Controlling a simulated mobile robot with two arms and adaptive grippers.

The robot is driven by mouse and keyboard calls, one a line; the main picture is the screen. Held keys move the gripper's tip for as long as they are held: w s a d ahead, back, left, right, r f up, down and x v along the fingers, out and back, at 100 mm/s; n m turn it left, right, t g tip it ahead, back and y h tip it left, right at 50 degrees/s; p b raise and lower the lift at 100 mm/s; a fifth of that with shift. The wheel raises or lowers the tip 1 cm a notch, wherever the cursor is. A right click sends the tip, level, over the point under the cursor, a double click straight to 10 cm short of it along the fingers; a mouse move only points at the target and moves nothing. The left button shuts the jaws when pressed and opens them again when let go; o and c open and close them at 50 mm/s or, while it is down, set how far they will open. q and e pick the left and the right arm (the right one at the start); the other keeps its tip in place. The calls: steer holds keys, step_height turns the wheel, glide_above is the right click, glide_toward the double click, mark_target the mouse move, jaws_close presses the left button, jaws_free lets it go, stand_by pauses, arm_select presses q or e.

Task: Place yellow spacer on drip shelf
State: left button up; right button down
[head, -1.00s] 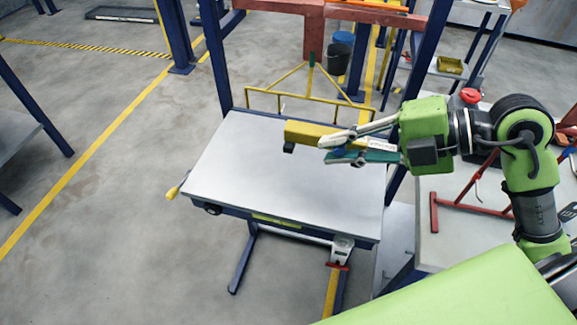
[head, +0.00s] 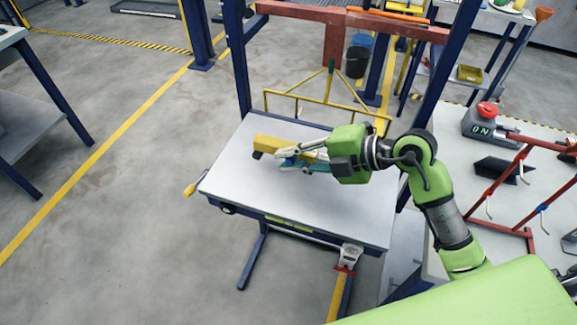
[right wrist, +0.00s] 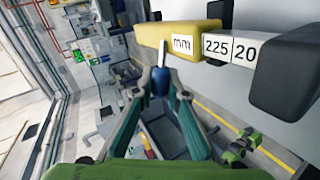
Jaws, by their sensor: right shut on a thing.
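The yellow spacer (head: 268,144) is a long block with dark end pieces. In the right wrist view the spacer (right wrist: 190,33) shows a white label with black print across the top. My right gripper (head: 284,157) is shut on it. I cannot tell whether the spacer touches the surface. My right gripper's teal fingers also show in the right wrist view (right wrist: 162,76). My left gripper is not in view.
A yellow hanging frame (head: 328,100) stands behind the shelf, between blue posts (head: 237,60). To the right, a bench carries a red rack (head: 505,185) and a red button box (head: 486,120). The shelf's front and left parts are clear.

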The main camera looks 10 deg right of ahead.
steer(key=f, duration=0.2)
steer(key=shift+w+a+f, duration=0.2)
steer(key=shift+a+f, duration=0.05)
steer(key=shift+f, duration=0.5)
steer(key=shift+f, duration=0.1)
steer(key=c, duration=2)
jaws_free()
steer(key=shift+f, duration=0.1)
